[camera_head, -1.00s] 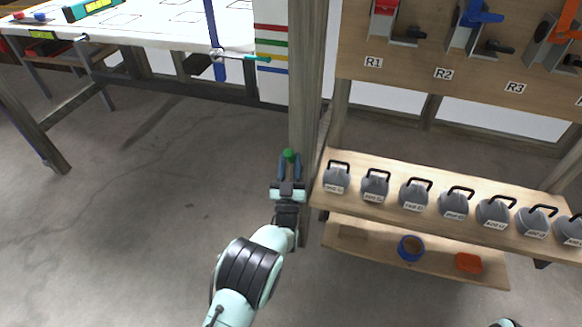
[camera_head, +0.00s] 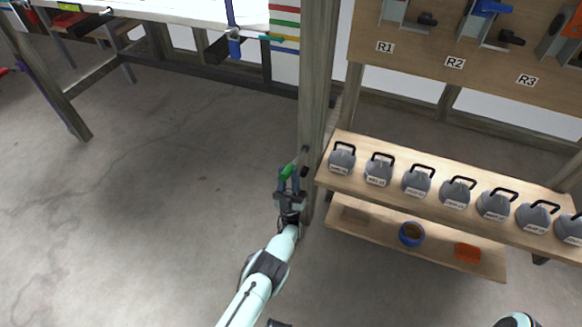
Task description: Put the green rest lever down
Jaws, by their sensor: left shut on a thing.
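The green rest lever (camera_head: 288,171) shows in the head view at the side of the wooden post (camera_head: 315,100). Its green grip slants down to the left, and a thin grey rod runs from it up to the post. My left gripper (camera_head: 289,181) is shut on the green grip, with one finger on each side of it. The fingers hide part of the grip. My right gripper is outside the view.
Right of the post, a shelf (camera_head: 425,212) carries several grey weights with black handles. A lower shelf holds a blue pot (camera_head: 411,234) and an orange block (camera_head: 467,253). A board with R1 to R3 hangs above. The floor left of the post is clear.

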